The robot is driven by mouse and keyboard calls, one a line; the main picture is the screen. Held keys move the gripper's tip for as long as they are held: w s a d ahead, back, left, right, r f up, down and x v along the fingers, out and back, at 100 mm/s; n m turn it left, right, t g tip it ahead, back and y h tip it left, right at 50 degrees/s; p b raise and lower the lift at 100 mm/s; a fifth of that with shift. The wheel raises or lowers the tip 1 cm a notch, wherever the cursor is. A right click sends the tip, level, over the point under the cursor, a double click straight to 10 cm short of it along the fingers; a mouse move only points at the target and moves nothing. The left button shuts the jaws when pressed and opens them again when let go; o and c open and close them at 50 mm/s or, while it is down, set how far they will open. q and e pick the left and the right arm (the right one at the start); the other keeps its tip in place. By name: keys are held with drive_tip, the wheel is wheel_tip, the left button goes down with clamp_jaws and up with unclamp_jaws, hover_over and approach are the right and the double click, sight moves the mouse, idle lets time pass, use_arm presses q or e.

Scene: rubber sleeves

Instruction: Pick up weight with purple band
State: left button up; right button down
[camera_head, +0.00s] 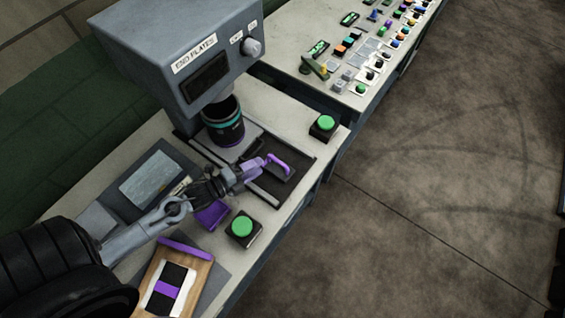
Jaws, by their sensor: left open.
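A black piece with a purple band (167,288) shows on a white patch of a wooden board (192,272) at the bottom left of the head view. I cannot tell whether it is a solid weight or a flat picture. My left gripper (243,177) is open above the bench, up and right of that board. A purple handle (279,163) is just right of its fingers; I cannot tell whether they touch. A purple block (212,214) lies below the gripper, partly hidden by it. A black cylinder with a teal band (223,126) stands under the grey machine.
The grey machine (200,60) labelled END PLATES overhangs the bench (290,112). Green push buttons stand at the front (242,227) and far right (323,124) of the bench. Another table (290,30) behind holds many small controls. Open floor (430,180) lies to the right.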

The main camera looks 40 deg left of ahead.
sight(278, 165)
use_arm(q)
drive_tip(key=shift+s+d+f+b, duration=0.15)
drive_tip(key=shift+f+b, duration=0.05)
drive_tip(key=shift+f, duration=0.3)
drive_tip(key=shift+s+d+f+b, duration=0.15)
drive_tip(key=shift+f, duration=0.3)
drive_tip(key=x, duration=0.5)
drive_tip(key=shift+w+r, duration=0.1)
drive_tip(key=shift+r, duration=0.05)
drive_tip(key=shift+x, duration=2.8)
drive_tip(key=shift+a+r, duration=0.1)
drive_tip(key=shift+r, duration=0.05)
drive_tip(key=shift+c, duration=0.3)
clamp_jaws()
drive_tip(key=shift+r, duration=0.15)
